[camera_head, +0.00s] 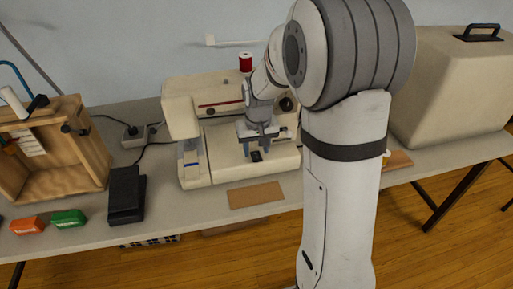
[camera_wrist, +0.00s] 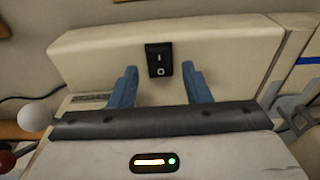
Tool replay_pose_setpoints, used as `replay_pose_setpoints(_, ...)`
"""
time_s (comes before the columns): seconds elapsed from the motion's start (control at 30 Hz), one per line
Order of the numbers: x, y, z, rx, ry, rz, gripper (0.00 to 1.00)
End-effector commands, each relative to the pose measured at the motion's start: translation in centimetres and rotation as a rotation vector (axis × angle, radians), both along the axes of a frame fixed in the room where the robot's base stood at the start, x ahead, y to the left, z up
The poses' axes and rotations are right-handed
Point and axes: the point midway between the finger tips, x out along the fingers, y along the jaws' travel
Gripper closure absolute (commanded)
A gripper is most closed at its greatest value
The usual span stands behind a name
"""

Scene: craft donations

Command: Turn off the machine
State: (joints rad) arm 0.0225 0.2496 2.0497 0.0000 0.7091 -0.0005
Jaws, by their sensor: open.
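The cream sewing machine (camera_head: 182,117) stands on the table in the head view, with a red thread spool on top. A black rocker switch (camera_wrist: 159,59) marked I and O sits on its cream body in the wrist view. It shows as a small dark patch in the head view (camera_head: 256,156). I cannot tell which side of the rocker is pressed. My gripper (camera_head: 259,150) is over the machine's base, jaws open and empty. In the wrist view my gripper's blue-grey fingertips (camera_wrist: 159,70) lie to either side of the switch, apart from it.
A black foot pedal (camera_head: 126,195) and a wooden box (camera_head: 93,150) are left of the machine. Green (camera_head: 68,218) and orange (camera_head: 27,225) small boxes lie near the front edge. A brown flat piece (camera_head: 255,194) lies before the machine. A large beige case (camera_head: 440,90) stands right.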

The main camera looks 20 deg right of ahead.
Motion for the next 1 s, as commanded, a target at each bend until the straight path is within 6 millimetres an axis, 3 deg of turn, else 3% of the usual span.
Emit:
replay_pose_setpoints(0.4, -0.8, 0.0, 6.5, 0.0, -0.003, -0.001, 0.56)
replay_pose_setpoints(1.0, -1.1, 0.0, 7.4, 0.0, -0.002, 0.0, 0.56)
